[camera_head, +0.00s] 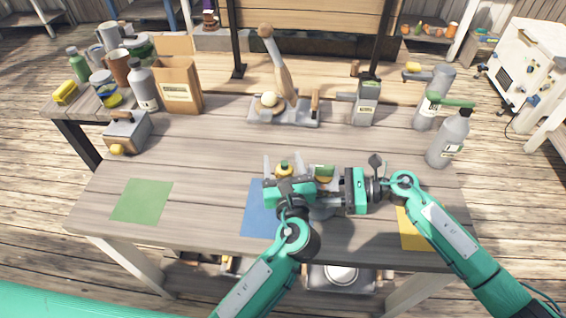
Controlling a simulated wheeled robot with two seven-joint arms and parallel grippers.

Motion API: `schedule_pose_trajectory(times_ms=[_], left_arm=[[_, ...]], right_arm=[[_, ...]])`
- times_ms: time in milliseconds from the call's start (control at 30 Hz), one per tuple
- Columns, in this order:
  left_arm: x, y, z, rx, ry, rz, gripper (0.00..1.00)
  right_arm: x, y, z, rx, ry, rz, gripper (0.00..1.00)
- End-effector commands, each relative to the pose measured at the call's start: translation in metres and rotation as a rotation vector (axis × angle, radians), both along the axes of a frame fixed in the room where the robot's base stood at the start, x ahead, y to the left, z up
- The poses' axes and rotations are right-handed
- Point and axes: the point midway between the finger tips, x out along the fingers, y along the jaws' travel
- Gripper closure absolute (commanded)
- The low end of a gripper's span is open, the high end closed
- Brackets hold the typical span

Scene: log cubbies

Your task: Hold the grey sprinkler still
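My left gripper (289,187) is over the front middle of the table, by the blue mat. My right gripper (328,199) reaches in from the right, close beside it. A grey rounded piece (320,213) shows under the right gripper's fingers; it may be the grey sprinkler, but the grippers hide most of it. A dark round head on a stem (376,162) rises behind my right wrist; I cannot tell whether it belongs to the sprinkler. I cannot tell whether either gripper is shut on anything.
A green mat (142,201), blue mat (257,218) and yellow mat (411,233) lie along the front. Bottles (447,140) stand right; a cardboard box (179,88) stands back left.

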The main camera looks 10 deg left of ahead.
Motion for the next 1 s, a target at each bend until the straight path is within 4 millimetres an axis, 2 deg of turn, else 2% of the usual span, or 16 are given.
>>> schedule_pose_trajectory(times_ms=[233, 700, 1000], left_arm=[[-0.007, -0.002, -0.001, -0.001, 0.0, -0.001, 0.42], [-0.051, -0.014, 0.0, 0.0, 0.0, 0.0, 0.42], [-0.058, -0.016, 0.0, 0.0, -0.001, -0.001, 0.42]], right_arm=[[0.0, -0.001, -0.003, -0.005, 0.003, -0.001, 0.84], [0.0, -0.001, -0.003, -0.005, 0.003, -0.001, 0.84], [0.0, -0.001, -0.003, -0.005, 0.003, -0.001, 0.84]])
